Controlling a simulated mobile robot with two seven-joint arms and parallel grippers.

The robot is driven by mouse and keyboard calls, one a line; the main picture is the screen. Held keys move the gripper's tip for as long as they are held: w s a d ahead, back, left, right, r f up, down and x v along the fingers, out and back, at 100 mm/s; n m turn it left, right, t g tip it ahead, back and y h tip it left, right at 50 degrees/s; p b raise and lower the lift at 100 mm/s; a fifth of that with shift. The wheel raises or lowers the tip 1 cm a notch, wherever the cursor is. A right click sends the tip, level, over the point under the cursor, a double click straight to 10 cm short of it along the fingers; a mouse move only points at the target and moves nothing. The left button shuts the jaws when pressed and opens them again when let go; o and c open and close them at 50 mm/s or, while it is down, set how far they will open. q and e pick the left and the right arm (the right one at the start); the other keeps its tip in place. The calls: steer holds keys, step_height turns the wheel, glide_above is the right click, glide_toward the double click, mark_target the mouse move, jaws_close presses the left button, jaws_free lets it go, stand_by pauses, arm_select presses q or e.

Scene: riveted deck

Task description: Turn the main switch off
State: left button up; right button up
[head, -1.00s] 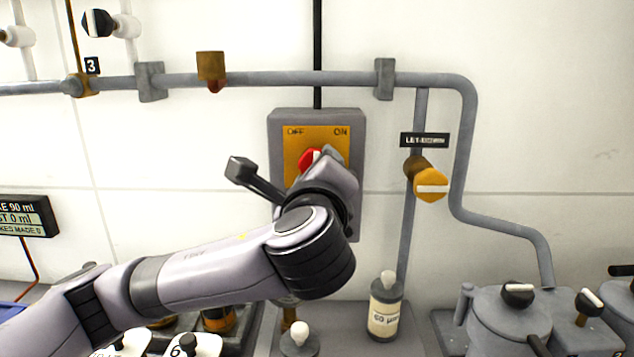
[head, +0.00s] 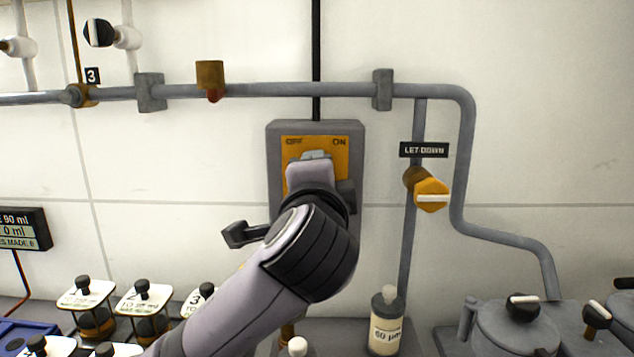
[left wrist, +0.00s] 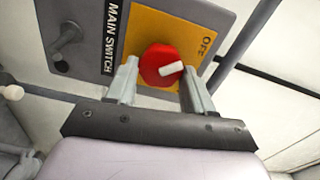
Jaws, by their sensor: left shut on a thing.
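The main switch is a grey box (head: 275,160) on the wall with a yellow plate (head: 343,152) marked OFF at upper left and ON at upper right. Its red knob (left wrist: 153,58) with a white mark shows in the left wrist view; in the head view my arm hides it. The mark points roughly toward the plate's lettered edge, slightly to the OFF side. My left gripper (head: 313,156) is at the plate, and in the left wrist view its fingers (left wrist: 162,78) sit on either side of the knob, shut on it. My right gripper is not in view.
A grey pipe (head: 290,90) runs above the box. A yellow let-down valve (head: 431,194) is to the right. A grey bottle (head: 387,325) stands below it, with a grey lidded vessel (head: 515,325) further right. Several labelled jars (head: 143,305) stand at lower left.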

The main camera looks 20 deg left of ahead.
arm_select(q)
steer(key=shift+f+n, duration=0.1)
steer(key=shift+n, duration=0.4)
steer(key=o, duration=1)
steer(key=shift+o, duration=0.2)
steer(key=b+v, duration=0.1)
steer(key=v, duration=0.6)
steer(key=shift+s+d, duration=0.1)
steer(key=shift+s, duration=0.05)
